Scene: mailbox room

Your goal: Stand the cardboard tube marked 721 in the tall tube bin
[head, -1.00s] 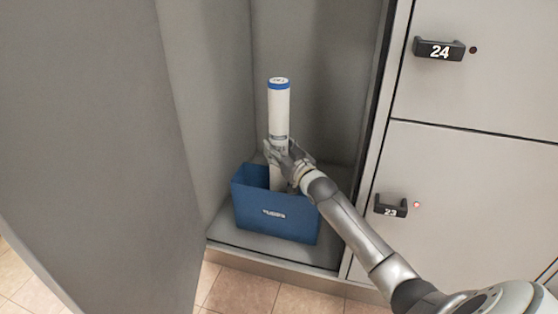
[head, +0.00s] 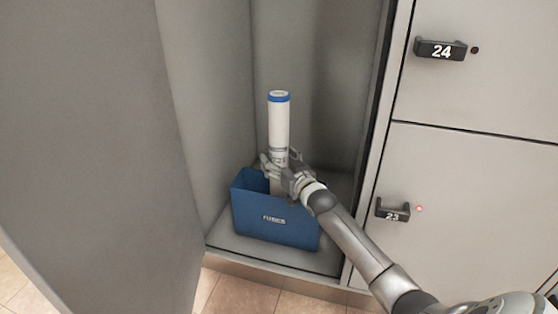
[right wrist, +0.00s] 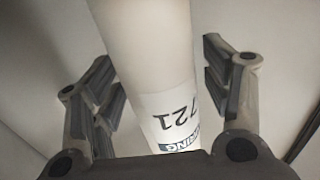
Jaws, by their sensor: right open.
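The cardboard tube (head: 279,121) is white with a blue band at its top. It stands upright with its lower part inside the blue tube bin (head: 275,221), which sits on the locker floor. In the right wrist view the tube (right wrist: 150,50) shows a label marked 721. My right gripper (head: 277,166) is around the tube just above the bin's rim. Its fingers (right wrist: 165,88) are open, with a gap on each side of the tube. The tube's bottom is hidden by the bin. My left gripper is not in view.
The bin stands inside an open locker with grey walls. The open locker door (head: 95,150) fills the left side. Closed doors with handles marked 24 (head: 441,50) and 23 (head: 392,211) are to the right.

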